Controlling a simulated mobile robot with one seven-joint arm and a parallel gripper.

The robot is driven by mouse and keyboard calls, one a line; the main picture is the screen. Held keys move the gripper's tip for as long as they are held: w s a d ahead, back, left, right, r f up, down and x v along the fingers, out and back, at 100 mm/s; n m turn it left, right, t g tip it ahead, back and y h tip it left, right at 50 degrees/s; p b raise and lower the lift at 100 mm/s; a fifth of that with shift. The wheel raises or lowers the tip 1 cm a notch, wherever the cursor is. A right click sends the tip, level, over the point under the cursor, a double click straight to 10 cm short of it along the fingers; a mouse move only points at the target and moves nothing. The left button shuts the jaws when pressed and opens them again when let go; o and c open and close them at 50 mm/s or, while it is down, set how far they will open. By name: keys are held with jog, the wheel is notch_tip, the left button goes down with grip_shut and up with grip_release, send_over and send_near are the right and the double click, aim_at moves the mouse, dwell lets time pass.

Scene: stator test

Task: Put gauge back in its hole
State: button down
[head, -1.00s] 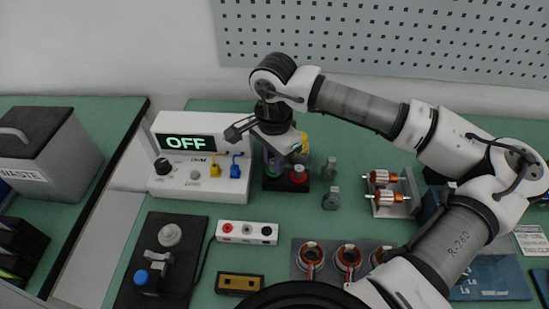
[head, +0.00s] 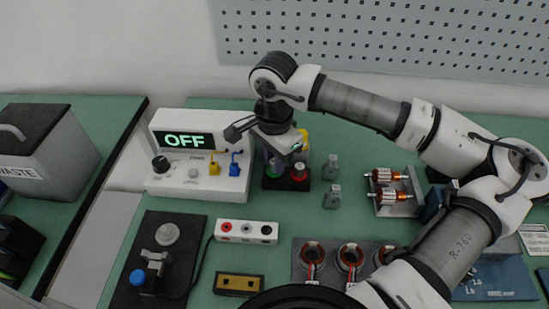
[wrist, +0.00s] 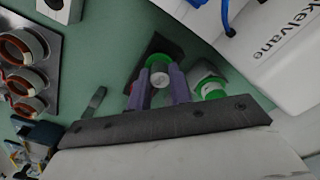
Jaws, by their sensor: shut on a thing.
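The gauge (wrist: 159,79), a pale cylinder with a green collar, is between the two purple fingers of my gripper (wrist: 162,71) in the wrist view. My gripper is shut on it. A black stand (wrist: 156,44) lies right below the fingertips. In the head view my gripper (head: 272,163) is low over the left part of the black stand (head: 286,186).
The meter box (head: 190,165), reading OFF, stands close left of the stand, with yellow and blue plugs. Two grey pieces (head: 332,197) stand to the right. A green-and-grey cylinder (wrist: 208,88) is beside the right finger. A socket strip (head: 246,232) and stators (head: 350,258) are in front.

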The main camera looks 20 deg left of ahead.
jog(key=shift+f+b, duration=0.5)
jog(key=shift+b, duration=0.3)
jog(key=c, duration=1.2)
grip_release()
jog(key=shift+r, duration=0.1)
notch_tip(320, 180, up, 14)
jog(key=b, duration=0.1)
